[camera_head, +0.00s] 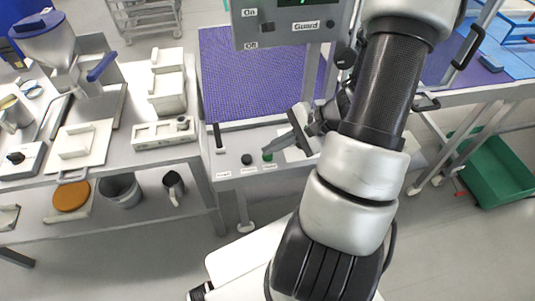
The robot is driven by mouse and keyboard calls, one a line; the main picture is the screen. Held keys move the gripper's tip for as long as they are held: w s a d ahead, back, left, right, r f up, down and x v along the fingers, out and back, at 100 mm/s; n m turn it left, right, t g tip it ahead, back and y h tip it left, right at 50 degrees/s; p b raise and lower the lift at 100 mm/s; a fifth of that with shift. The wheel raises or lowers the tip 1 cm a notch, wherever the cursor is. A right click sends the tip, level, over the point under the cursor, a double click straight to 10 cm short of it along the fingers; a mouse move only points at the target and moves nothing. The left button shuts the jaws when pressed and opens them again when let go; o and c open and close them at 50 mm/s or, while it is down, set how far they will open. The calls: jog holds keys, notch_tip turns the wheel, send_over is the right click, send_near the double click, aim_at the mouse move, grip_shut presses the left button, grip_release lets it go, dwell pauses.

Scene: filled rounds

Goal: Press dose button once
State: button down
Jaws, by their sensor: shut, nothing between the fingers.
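A white control panel (232,173) lies at the front edge of the purple conveyor, with small labels too small to read. It carries a dark round button (246,159) and a green button (267,157), so I cannot tell by label which is the dose button. My gripper (268,151) is shut and empty, its fingertips pointing down-left at the green button. The tips partly cover that button, and I cannot tell whether they touch it. My arm and wrist hide the panel's right part.
A grey box marked Guard, On and Off (291,24) hangs above the purple conveyor (247,75). A lever in a slot (218,136) is at the panel's left. A table (119,133) with a hopper and white boxes stands left. A green crate (495,170) sits low right.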

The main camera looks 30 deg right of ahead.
aim_at(272, 155)
jog(key=shift+f+b, duration=0.3)
jog(key=shift+r, duration=0.1)
dwell(0.4)
jog(key=shift+r+p, duration=0.65)
jog(key=shift+r, duration=0.25)
jog(key=shift+r, duration=0.1)
jog(key=shift+r+p, duration=1.6)
jog(key=shift+r, duration=0.8)
